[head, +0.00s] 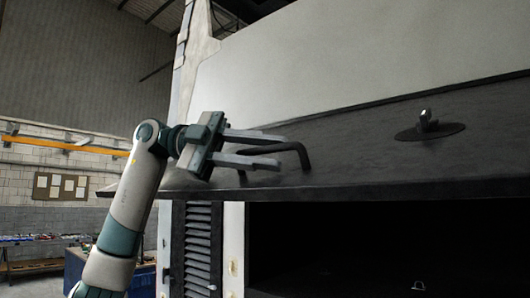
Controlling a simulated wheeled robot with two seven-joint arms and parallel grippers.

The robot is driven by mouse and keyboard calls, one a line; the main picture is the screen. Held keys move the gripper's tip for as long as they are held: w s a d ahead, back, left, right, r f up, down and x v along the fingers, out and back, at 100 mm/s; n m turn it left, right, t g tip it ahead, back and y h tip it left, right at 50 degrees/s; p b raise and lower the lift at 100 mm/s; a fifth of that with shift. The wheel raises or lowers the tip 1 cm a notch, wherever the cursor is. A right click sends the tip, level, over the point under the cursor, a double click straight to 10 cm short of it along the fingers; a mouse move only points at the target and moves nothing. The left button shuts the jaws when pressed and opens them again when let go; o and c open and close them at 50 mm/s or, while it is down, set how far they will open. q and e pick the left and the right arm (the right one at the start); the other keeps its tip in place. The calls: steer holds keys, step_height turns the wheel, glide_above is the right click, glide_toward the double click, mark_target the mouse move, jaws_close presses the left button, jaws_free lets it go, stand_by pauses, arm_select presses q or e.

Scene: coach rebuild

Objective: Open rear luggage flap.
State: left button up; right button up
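The dark rear luggage flap (363,149) stands swung outward and up at a slant, with a dark open compartment (390,245) beneath it. A black bar handle (296,149) is fixed on the flap's outer face near its lower left part. My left gripper (284,151) is at this handle. Its two fingers are apart, one above and one below the handle's bar in the picture. I cannot tell whether either finger touches the bar. A round plate with a small metal knob (427,128) sits on the flap further right. My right gripper is out of view.
The pale coach body (370,50) rises above the flap. A louvred vent panel (198,250) is below its left end. A blue cabinet (77,268) and a workbench (28,262) stand back left, by a brick wall.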

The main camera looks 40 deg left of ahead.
arm_select(q)
steer(key=shift+a, duration=0.1)
steer(key=shift+s+a, duration=0.15)
steer(key=shift+a, duration=0.25)
step_height(320, 180, up, 2)
steer(key=b, duration=0.2)
glide_above(211, 187)
steer(key=shift+a, duration=0.2)
steer(key=f+v, duration=0.1)
steer(key=v, duration=0.6)
steer(key=shift+r, duration=0.35)
steer(key=shift+d, duration=0.2)
steer(key=shift+a, duration=0.15)
